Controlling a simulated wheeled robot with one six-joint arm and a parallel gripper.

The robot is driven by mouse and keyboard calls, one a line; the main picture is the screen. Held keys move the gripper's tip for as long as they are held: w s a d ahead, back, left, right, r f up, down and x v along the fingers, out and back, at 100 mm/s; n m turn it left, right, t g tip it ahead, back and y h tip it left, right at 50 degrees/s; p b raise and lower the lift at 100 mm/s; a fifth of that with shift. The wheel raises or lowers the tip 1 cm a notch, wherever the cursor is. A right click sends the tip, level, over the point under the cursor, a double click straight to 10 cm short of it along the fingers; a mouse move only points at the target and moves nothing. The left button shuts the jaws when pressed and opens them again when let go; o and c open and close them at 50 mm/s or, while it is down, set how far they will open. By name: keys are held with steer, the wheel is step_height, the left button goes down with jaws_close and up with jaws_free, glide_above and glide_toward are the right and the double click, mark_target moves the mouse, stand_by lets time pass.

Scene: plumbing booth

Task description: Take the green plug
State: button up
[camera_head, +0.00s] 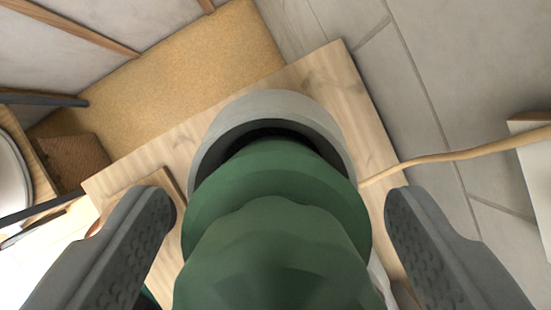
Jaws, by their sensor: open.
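The green plug (275,235) fills the lower middle of the view, close to the camera. It has a stepped, ribbed body, and its far end sits in the mouth of a grey pipe socket (268,103). My gripper (281,212) is open, with one dark grey finger on each side of the plug. Gaps show between the plug and both fingers at their tips. The plug's near end is cut off by the bottom edge of the picture.
A light wooden board (335,95) lies below the socket. A tan mat (185,75) is at the upper left. Grey floor tiles (440,60) are at the right, crossed by a tan cord or hose (450,157). A wooden shelf-like piece with a round white item (12,170) is at the left edge.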

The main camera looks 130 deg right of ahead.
steer(key=c, duration=1.4)
steer(key=shift+r, duration=0.15)
